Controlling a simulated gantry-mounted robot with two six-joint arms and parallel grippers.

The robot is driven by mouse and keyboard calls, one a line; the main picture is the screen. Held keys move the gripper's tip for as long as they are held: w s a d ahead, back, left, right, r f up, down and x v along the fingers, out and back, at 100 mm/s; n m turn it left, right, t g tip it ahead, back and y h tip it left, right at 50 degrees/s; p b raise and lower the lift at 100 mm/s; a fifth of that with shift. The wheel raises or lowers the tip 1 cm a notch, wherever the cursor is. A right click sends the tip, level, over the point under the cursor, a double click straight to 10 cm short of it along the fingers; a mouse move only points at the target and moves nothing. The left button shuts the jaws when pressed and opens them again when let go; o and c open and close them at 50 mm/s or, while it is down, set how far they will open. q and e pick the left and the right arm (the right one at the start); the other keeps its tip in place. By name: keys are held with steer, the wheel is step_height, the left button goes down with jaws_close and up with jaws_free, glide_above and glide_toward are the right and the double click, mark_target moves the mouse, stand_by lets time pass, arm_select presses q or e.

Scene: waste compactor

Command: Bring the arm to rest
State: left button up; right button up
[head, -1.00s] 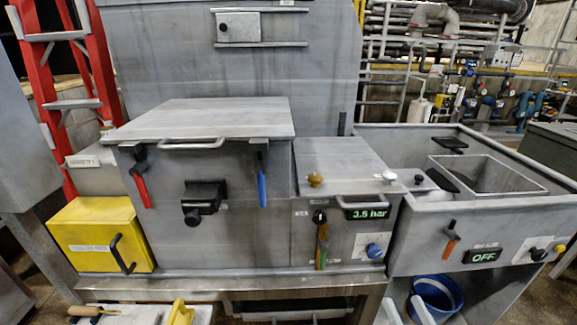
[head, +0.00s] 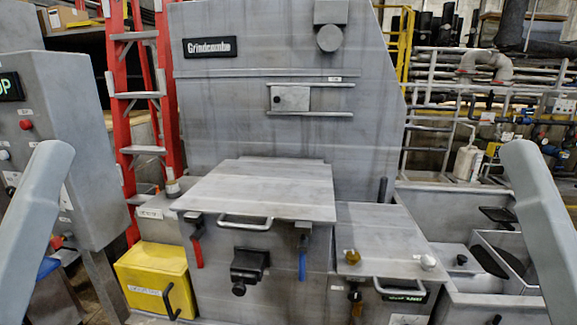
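Two grey links of my arms stand at the left and right edges of the head view, raised and clear of the machine. Both of my grippers are outside the picture, so their fingers are hidden. The grey waste compactor (head: 285,125) fills the middle, with its flat lid (head: 262,188) lying closed on top. A red-handled lever (head: 197,250) and a blue-handled lever (head: 302,264) hang down on its front, with a black latch (head: 248,264) between them.
A yellow box (head: 150,282) sits left of the compactor. A smaller lidded unit (head: 380,240) and an open grey sink (head: 505,248) are at the right. A grey control cabinet (head: 75,130) and a red ladder (head: 140,100) stand at the left.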

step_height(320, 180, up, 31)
steer(key=p, duration=2.8)
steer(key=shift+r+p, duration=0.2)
steer(key=shift+p, duration=0.15)
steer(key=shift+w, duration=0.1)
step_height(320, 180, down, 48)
steer(key=b, duration=4.8)
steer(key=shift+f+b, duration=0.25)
steer(key=shift+b, duration=0.05)
